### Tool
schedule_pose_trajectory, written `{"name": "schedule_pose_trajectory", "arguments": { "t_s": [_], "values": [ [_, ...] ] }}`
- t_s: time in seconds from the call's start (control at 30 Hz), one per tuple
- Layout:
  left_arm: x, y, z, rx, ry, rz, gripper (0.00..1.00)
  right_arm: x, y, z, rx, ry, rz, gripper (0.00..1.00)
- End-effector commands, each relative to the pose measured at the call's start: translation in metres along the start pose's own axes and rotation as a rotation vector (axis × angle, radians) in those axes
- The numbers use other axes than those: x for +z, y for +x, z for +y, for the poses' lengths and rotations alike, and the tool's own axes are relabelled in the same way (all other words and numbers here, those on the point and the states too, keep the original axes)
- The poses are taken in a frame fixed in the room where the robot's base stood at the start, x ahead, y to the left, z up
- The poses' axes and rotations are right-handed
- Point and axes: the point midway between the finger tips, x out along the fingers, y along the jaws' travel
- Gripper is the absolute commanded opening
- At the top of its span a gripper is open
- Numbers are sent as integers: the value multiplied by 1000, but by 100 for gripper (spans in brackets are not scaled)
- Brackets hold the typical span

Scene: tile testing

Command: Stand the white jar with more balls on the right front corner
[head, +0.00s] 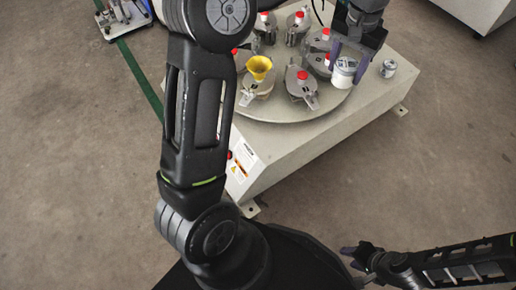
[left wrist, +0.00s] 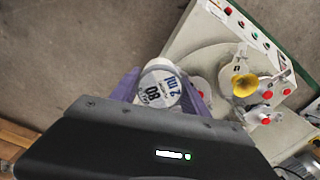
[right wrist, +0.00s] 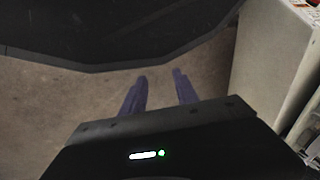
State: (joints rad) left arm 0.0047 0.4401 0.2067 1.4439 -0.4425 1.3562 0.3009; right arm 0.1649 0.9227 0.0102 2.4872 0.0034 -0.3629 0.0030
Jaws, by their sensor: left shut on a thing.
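My left gripper (head: 347,64) is shut on a white jar (head: 343,78) above the right side of the round turntable (head: 290,114). The jar also shows in the left wrist view (left wrist: 160,90), between the purple fingers, with a printed label reading "80" on its lid. A second, smaller-looking jar (head: 388,69) with a grey-white lid stands on the machine top (head: 377,95), right of the held jar. The balls inside cannot be seen. My right gripper (head: 357,258) is low, away from the machine; its fingers (right wrist: 159,92) are apart and empty.
The turntable carries several metal pots with red knobs (head: 302,75). A yellow funnel (head: 259,67) sits on one pot. The machine top near its front right edge is clear. A cart (head: 124,15) stands at the upper left beside a green floor line.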

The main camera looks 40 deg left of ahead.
Motion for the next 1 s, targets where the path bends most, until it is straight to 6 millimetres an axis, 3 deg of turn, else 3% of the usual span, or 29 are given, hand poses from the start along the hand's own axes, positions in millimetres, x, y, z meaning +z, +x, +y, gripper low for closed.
{"name": "schedule_pose_trajectory", "arguments": {
  "t_s": [0.17, 0.37, 0.57, 0.8, 1.0],
  "values": [
    [0, 0, 0, 0, 0, 0, 7, 0, 0, 0, 0, 1, 1, 37],
    [3, 15, -10, -5, -39, -2, 7, 0, 4, 2, 0, 1, 1, 54],
    [22, 77, -51, -19, -212, -1, 7, -2, 16, 7, 2, 3, 7, 54],
    [81, 174, -106, -18, -513, -1, 7, -6, 34, 14, 4, 6, 19, 54],
    [119, 216, -122, -2, -669, -1, 7, -8, 40, 17, 5, 8, 25, 54]
  ]
}}
